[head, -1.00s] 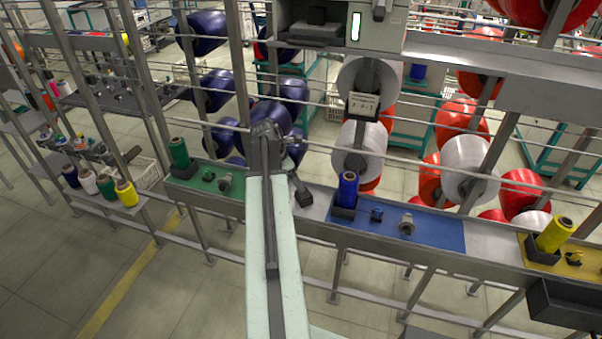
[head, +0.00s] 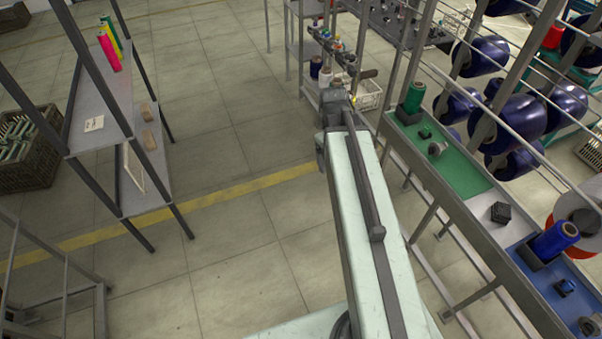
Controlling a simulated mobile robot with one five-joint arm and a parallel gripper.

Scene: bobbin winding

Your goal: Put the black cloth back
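I cannot make out anything that is surely a black cloth. A small black block-like thing (head: 501,212) sits on the pale section of the long rail, between the green section (head: 462,178) and the blue section (head: 540,272); I cannot tell whether it is folded cloth. My arm reaches from the bottom middle up the picture. My gripper (head: 322,150) is at its far end, dark and mostly hidden behind the arm's end joint, over the floor left of the rail. Its fingers and anything between them cannot be made out.
A green spool (head: 414,97) and a blue spool (head: 556,239) stand on the rail. A grey shelf rack (head: 104,118) with several coloured spools stands at left, beside a dark crate (head: 30,150). A white basket (head: 367,95) is beyond my gripper. The floor between is clear.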

